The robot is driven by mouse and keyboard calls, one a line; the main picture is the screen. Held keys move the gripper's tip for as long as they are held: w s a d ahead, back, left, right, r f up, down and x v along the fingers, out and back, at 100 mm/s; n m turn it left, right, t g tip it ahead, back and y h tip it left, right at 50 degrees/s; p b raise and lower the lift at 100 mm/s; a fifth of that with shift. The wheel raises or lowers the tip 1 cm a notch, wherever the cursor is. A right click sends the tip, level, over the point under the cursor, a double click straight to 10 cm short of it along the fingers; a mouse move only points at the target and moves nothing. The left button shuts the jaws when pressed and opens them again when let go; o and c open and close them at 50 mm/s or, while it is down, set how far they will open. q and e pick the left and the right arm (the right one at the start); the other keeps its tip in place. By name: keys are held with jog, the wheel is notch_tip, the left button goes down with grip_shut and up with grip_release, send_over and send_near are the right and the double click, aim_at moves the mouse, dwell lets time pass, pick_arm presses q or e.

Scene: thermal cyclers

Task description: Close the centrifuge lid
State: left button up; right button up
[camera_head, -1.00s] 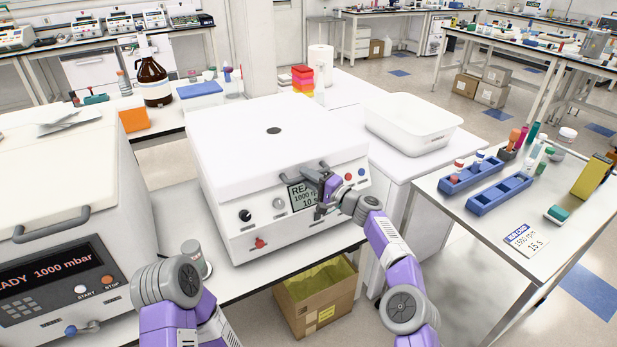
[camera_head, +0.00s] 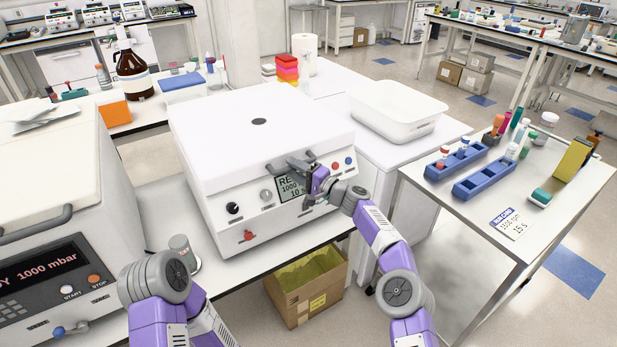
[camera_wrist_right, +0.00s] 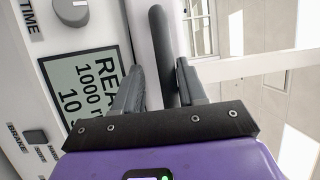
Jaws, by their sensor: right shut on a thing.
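The centrifuge (camera_head: 262,222) is the white box-shaped machine in the middle of the head view, with a small display and knobs on its front. Its white lid (camera_head: 225,145) lies down over the body, looking level; I cannot tell whether a small gap is left at the front. My right gripper (camera_head: 305,168) is shut on the lid's grey handle (camera_head: 285,166) at the front edge. In the right wrist view, the dark handle (camera_wrist_right: 158,35) runs between the two fingers of the gripper (camera_wrist_right: 160,80), beside the display (camera_wrist_right: 85,90). My left gripper is out of view.
A second machine (camera_head: 50,245) with a red readout stands at the left. A white tub (camera_head: 398,112) is behind right. A side table with blue racks (camera_head: 484,184) is at the right. An open cardboard box (camera_head: 310,295) stands on the floor below.

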jog(key=v, duration=0.7)
jog(key=shift+d, duration=0.2)
dwell(0.4)
